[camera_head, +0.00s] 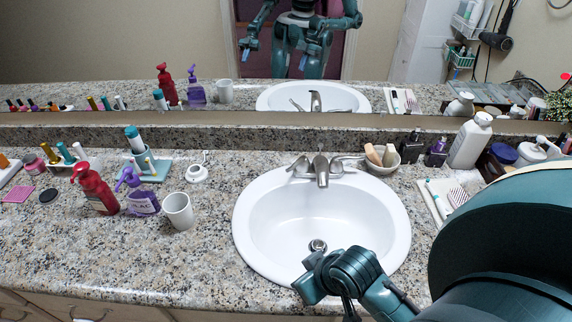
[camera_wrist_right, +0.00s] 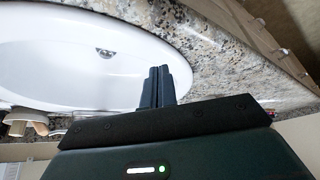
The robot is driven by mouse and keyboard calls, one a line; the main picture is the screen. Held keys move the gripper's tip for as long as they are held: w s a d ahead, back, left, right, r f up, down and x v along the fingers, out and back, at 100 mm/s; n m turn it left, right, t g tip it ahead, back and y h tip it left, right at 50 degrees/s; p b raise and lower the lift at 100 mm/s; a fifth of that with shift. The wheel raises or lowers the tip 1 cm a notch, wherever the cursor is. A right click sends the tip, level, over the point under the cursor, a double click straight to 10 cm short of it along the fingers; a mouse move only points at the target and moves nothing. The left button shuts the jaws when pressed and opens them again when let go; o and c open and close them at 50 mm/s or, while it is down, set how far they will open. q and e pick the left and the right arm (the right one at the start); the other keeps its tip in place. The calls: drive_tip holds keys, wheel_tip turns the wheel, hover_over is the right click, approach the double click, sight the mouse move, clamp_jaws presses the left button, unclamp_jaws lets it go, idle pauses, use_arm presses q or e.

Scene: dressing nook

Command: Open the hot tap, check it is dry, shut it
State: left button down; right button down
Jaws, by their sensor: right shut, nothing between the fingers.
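The metal tap (camera_head: 321,170) stands at the back of the white oval sink (camera_head: 270,225), with a left lever handle (camera_head: 298,166) and a right lever handle (camera_head: 347,161). I see no water running from the spout or standing in the basin. The drain (camera_head: 317,246) is visible. My right arm reaches in from the right, with its wrist over the sink's front edge. In the right wrist view my right gripper (camera_wrist_right: 157,87) is shut and empty, in front of the basin rim, away from the tap. My left gripper does not show directly.
A white cup (camera_head: 178,211), purple pump bottle (camera_head: 140,196) and red pump bottle (camera_head: 95,190) stand left of the sink. A small bowl (camera_head: 382,165) sits close to the right handle. A tray with a comb (camera_head: 437,198) and several bottles crowd the right. The mirror reflects me.

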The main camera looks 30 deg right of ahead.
drive_tip(key=w+d+r+m, duration=0.2)
drive_tip(key=w+d+r, duration=0.1)
drive_tip(key=w+d, duration=0.3)
drive_tip(key=w+d+r+m+t, duration=0.1)
drive_tip(key=w+d+r+m, duration=0.1)
drive_tip(key=w+d, duration=0.3)
drive_tip(key=w+d+r+m+y, duration=0.1)
drive_tip(key=w+d+r+m, duration=0.2)
drive_tip(key=w+d, duration=0.3)
drive_tip(key=shift+w+d+r+t, duration=0.1)
drive_tip(key=shift+w+r, duration=0.1)
drive_tip(key=shift+w, duration=0.7)
drive_tip(key=shift+w+d+r+t, duration=0.1)
drive_tip(key=shift+w+d+r, duration=0.1)
drive_tip(key=shift+w, duration=0.65)
drive_tip(key=shift+w+d+r+t, duration=0.1)
drive_tip(key=shift+w+r, duration=0.1)
drive_tip(key=shift+w, duration=0.7)
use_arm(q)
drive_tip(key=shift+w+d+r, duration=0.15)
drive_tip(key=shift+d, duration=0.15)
use_arm(e)
drive_tip(key=x, duration=0.9)
drive_tip(key=shift+w+a+f, duration=0.2)
drive_tip(key=shift+w+f, duration=0.05)
drive_tip(key=shift+w, duration=0.05)
